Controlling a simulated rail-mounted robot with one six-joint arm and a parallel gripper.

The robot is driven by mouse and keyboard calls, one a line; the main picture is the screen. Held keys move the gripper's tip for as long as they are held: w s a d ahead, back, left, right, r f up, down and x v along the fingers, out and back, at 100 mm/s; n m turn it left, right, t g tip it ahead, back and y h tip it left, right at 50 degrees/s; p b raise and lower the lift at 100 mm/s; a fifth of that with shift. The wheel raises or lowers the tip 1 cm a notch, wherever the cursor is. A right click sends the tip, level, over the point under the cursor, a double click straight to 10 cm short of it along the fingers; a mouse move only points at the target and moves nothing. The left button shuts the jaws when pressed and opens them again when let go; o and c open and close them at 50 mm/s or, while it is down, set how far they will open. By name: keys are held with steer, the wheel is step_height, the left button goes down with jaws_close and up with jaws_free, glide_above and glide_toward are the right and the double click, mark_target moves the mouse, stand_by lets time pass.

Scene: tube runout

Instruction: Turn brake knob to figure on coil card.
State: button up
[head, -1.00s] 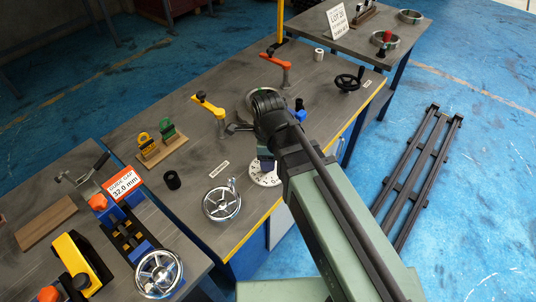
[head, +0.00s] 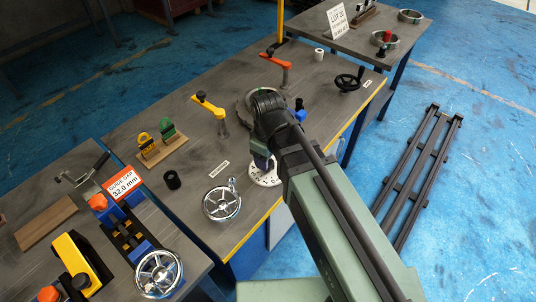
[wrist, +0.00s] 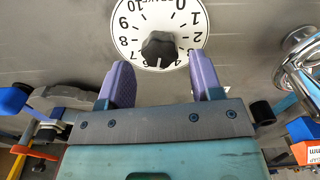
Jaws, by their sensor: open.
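The brake knob is a black faceted knob (wrist: 159,46) at the centre of a white round dial (wrist: 135,40) numbered 0 to 10. A small pale mark at its lower edge faces the 4–5 side; I cannot read it exactly. My gripper (wrist: 160,72) has two purple fingers, open and empty, one to each side below the knob in the wrist view and apart from it. In the head view the dial (head: 268,179) is partly covered by my wrist. A white card (head: 338,19) stands on the back table; its top line looks like LOT 63, the rest is too small.
An orange card (head: 122,186) reads guide gap 32.0 mm. Yellow (head: 209,105) and red (head: 275,55) levers stand farther back.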

steer(key=shift+n, duration=1.1)
steer(key=shift+f+b, duration=1.1)
steer(key=shift+r, duration=0.1)
